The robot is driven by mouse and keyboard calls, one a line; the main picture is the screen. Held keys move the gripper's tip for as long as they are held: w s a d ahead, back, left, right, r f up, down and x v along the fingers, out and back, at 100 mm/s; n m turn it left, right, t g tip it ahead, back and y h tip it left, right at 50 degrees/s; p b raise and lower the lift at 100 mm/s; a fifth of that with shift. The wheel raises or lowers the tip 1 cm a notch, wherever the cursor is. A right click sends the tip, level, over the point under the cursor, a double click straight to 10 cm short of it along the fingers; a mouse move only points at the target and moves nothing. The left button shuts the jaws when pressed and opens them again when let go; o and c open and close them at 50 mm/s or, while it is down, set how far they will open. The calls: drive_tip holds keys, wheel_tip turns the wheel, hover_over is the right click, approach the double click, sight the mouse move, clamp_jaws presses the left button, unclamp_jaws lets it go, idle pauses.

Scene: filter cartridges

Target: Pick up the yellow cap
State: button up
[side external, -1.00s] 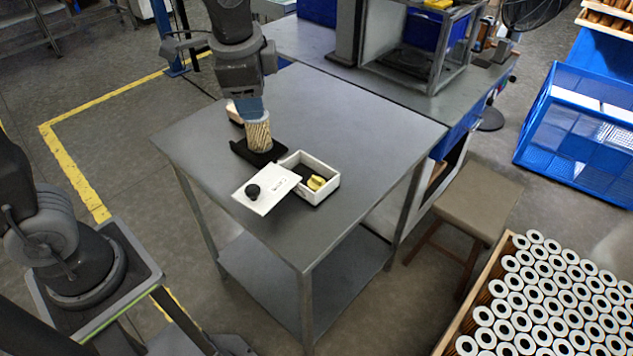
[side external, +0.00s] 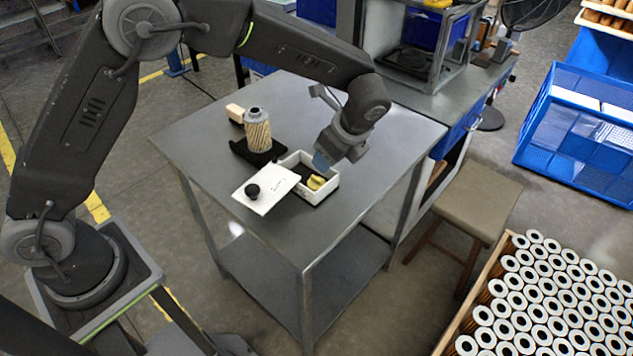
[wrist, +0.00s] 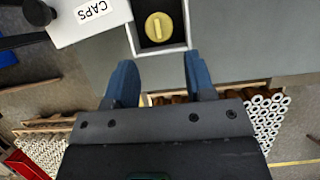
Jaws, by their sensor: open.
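The yellow cap (side external: 316,182) lies in the near right part of a small white box (side external: 331,188) with a dark inside. In the wrist view the cap (wrist: 158,27) is a round yellow disc with a raised bar, inside the box beyond my fingertips. My gripper (side external: 322,162) is just above the back right side of the box, tilted. In the wrist view its two blue fingers (wrist: 159,70) are spread apart with nothing between them. The white lid (side external: 268,190), with a black knob and the word CAPS, lies beside the box at its left.
A pleated filter cartridge (side external: 257,130) stands upright on a black holder (side external: 249,154) at the back left of the box. A pale block (side external: 235,113) is behind it. The right part of the grey table (side external: 385,165) is clear.

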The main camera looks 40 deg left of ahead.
sight(316, 178)
drive_tip(key=x, duration=0.8)
drive_tip(key=shift+s+f, duration=0.15)
drive_tip(key=shift+f, duration=0.25)
drive_tip(key=c, duration=0.4)
drive_tip(key=shift+c, duration=0.2)
drive_tip(key=shift+r, duration=0.1)
